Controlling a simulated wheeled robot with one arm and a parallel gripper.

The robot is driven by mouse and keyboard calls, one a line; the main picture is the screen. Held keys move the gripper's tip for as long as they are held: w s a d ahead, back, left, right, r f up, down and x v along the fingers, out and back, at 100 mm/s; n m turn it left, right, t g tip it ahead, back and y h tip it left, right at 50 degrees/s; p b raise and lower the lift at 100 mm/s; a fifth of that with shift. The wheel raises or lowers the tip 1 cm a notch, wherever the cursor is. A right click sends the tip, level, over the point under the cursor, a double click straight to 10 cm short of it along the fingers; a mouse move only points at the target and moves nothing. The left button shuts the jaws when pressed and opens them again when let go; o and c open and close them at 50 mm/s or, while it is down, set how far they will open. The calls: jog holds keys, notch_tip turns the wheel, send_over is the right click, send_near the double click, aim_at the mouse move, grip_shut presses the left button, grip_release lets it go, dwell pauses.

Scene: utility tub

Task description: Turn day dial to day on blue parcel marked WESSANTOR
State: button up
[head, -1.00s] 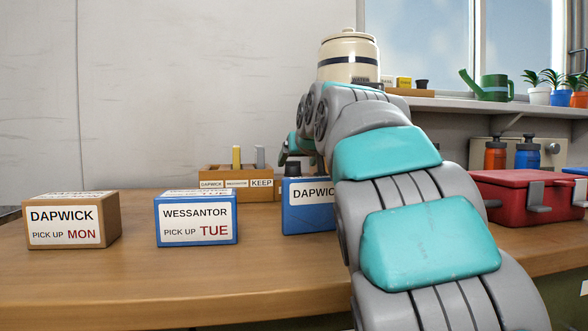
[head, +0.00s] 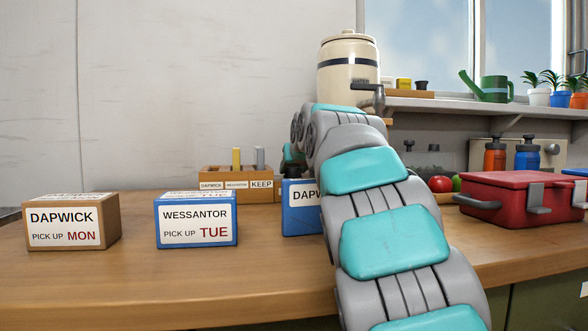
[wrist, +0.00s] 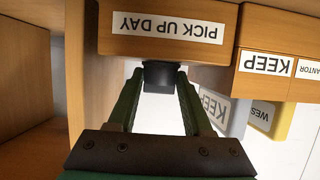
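The blue parcel marked WESSANTOR (head: 197,240) stands on the bench in the head view; its label reads PICK UP TUE. In the wrist view, which is upside down, a wooden box carries a PICK UP DAY label (wrist: 168,27). A dark knob (wrist: 160,72), which looks like the day dial, sits at the label's edge of this box. No day markings on it can be read. My gripper (wrist: 160,92) is open, its two green fingers reaching toward the knob, one on each side. I cannot tell whether they touch it. My arm hides most of the gripper in the head view.
A brown DAPWICK parcel (head: 73,222) reads MON. A blue DAPWICK parcel (head: 301,222) is partly behind my arm. A wooden rack (head: 225,190) with a KEEP label stands behind. A red box (head: 500,203) is at right. The front left bench is clear.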

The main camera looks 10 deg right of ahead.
grip_shut()
jog(key=shift+r+p, duration=0.1)
jog(key=shift+p, duration=0.55)
jog(key=m+h+p, duration=0.1)
jog(key=p, duration=0.1)
jog(key=m+h+p, duration=0.1)
jog(key=p, duration=0.1)
jog(key=shift+a+r+h+p, duration=0.1)
jog(key=shift+r+h+p, duration=0.2)
jog(key=shift+h, duration=0.1)
jog(key=m+h+p, duration=0.1)
jog(key=p, duration=0.1)
jog(key=m+g+h+p, duration=0.1)
jog(key=p, duration=0.1)
jog(key=shift+w+a+f+m+h, duration=0.1)
jog(key=shift+a+m+h, duration=0.05)
jog(key=shift+m+h, duration=0.2)
jog(key=shift+a+f+m+g+h+p, duration=0.1)
jog(key=shift+f+m+g+h+p, duration=0.25)
jog(key=shift+m+h+p, duration=0.3)
